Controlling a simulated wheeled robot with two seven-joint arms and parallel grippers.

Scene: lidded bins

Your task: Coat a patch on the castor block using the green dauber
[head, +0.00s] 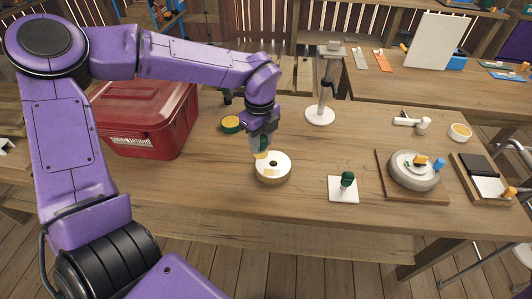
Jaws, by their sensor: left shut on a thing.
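A round block with a pale top, tan side and small dark centre hole, seemingly the castor block (285,166), lies on the wooden table. A small yellowish patch shows on the near part of its top. My left gripper (261,137) is shut on a slim dauber (261,154) with a bit of green and a yellowish lower end. The dauber points down over the block's far left edge; I cannot tell whether it touches. The fingers hide most of its handle. My right gripper is out of view.
A green tin with yellow content (231,124) stands left of the block. A green-handled stamp (347,180) stands on a white card (341,195). A red lidded box (145,120), a white-based stand (320,116) and a grey wheel on a board (413,172) surround the area.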

